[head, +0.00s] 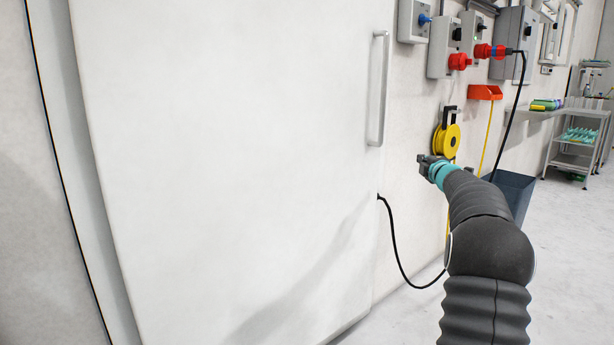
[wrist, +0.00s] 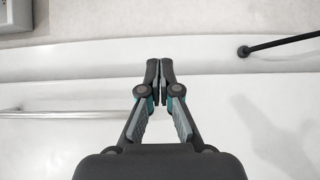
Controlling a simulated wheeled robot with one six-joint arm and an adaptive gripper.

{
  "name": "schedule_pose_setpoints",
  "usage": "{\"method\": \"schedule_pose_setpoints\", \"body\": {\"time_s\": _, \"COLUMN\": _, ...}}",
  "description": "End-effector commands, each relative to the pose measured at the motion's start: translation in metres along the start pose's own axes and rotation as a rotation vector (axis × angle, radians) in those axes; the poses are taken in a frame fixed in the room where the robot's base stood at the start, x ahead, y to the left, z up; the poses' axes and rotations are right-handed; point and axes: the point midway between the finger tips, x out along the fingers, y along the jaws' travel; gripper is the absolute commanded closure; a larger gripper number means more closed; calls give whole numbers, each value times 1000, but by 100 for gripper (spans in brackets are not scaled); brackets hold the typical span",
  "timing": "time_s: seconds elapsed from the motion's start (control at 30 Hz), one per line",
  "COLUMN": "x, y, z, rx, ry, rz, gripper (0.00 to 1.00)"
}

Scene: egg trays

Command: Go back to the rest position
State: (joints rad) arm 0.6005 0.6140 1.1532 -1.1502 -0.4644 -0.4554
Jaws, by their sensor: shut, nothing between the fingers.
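My gripper (wrist: 159,66) is shut, with its two fingertips together and nothing between them in the wrist view. In the head view my gripper (head: 424,160) is at the end of my dark, sleeved arm, which reaches up from the lower right. It is to the right of a large white door (head: 230,150) and below the level of the door's handle. I cannot tell how far it is from the door. No egg or egg tray is clearly seen close to my gripper.
The door has a vertical handle (head: 384,90). A black cable (head: 398,258) hangs from its edge. A yellow cable reel (head: 446,140), red plugs (head: 460,61) and wall boxes are on the wall. A dark bin (head: 514,190) stands behind my arm. A shelf trolley (head: 574,160) is far right; floor there is open.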

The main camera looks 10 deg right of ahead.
Motion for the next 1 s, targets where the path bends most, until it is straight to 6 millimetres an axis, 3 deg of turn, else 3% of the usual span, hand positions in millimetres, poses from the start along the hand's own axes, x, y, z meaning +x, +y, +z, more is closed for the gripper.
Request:
{"method": "schedule_pose_setpoints", "body": {"time_s": 0.17, "x": -1, "y": -9, "z": 20, "rx": 82, "ry": -90, "rz": -31, "gripper": 100}}
{"method": "schedule_pose_setpoints", "body": {"time_s": 0.37, "x": -19, "y": -82, "z": 57, "rx": 314, "ry": -307, "rz": -162, "gripper": 100}}
{"method": "schedule_pose_setpoints", "body": {"time_s": 0.53, "x": -69, "y": -131, "z": 66, "rx": 541, "ry": -520, "rz": -282, "gripper": 100}}
{"method": "schedule_pose_setpoints", "body": {"time_s": 0.67, "x": -119, "y": -152, "z": 43, "rx": 705, "ry": -665, "rz": -374, "gripper": 100}}
{"method": "schedule_pose_setpoints", "body": {"time_s": 0.77, "x": -162, "y": -163, "z": 15, "rx": 819, "ry": -760, "rz": -444, "gripper": 100}}
{"method": "schedule_pose_setpoints", "body": {"time_s": 1.0, "x": -274, "y": -176, "z": -74, "rx": 1044, "ry": -938, "rz": -617, "gripper": 100}}
